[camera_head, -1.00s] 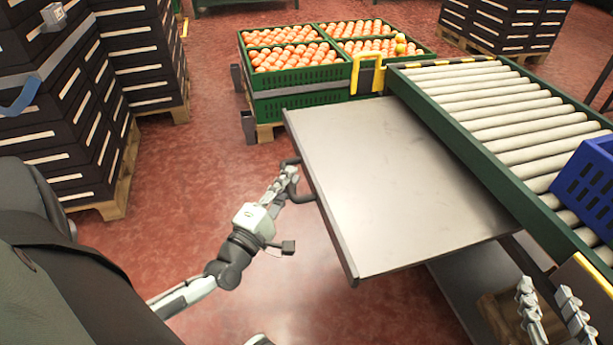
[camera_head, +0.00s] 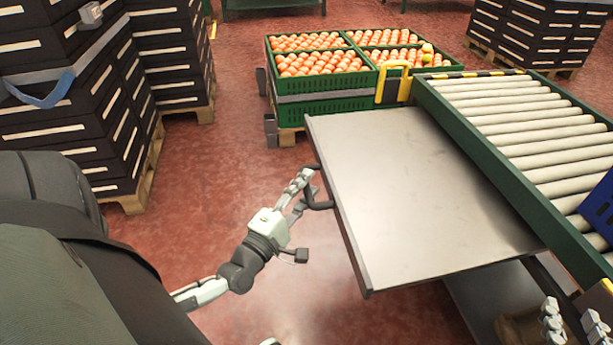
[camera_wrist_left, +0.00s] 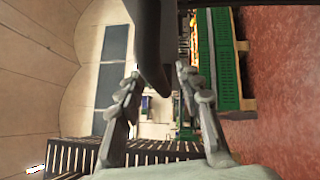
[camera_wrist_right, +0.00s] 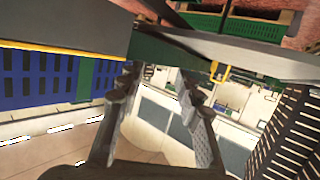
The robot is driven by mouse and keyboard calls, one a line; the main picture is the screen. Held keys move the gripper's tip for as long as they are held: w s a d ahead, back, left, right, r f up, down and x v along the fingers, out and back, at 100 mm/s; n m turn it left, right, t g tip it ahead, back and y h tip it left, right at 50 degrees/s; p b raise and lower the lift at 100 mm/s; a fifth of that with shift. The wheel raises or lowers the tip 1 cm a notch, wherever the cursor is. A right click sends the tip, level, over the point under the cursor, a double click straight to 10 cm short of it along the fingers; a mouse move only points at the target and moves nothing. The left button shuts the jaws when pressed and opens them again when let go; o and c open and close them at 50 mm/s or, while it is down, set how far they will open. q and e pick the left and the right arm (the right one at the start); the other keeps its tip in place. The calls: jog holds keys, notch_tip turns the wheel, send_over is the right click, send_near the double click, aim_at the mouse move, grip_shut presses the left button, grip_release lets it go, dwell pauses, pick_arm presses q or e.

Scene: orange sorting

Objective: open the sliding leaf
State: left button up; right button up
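The sliding leaf (camera_head: 425,205) is a flat grey metal sheet sticking out to the left of the roller conveyor. A dark bar handle (camera_head: 322,206) sits on its left edge. My left gripper (camera_head: 309,184) is at this handle with its fingers apart. In the left wrist view the dark handle (camera_wrist_left: 152,50) lies between the spread fingertips, and I see no firm grip on it. My right gripper (camera_head: 570,312) is at the lower right, below the conveyor's near end. In the right wrist view its fingers (camera_wrist_right: 155,92) are apart with nothing between them.
Green crates (camera_head: 325,107) of oranges stand on a pallet behind the leaf. The roller conveyor (camera_head: 530,130) runs along the right, with a blue crate (camera_head: 599,208) on it. Dark crate stacks (camera_head: 60,110) stand at the left. The red floor left of the leaf is clear.

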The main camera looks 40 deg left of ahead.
pick_arm(q)
jog(key=s+d+f, duration=0.1)
jog(key=s, duration=1)
jog(key=shift+s+d+f, duration=0.25)
jog(key=shift+d, duration=0.05)
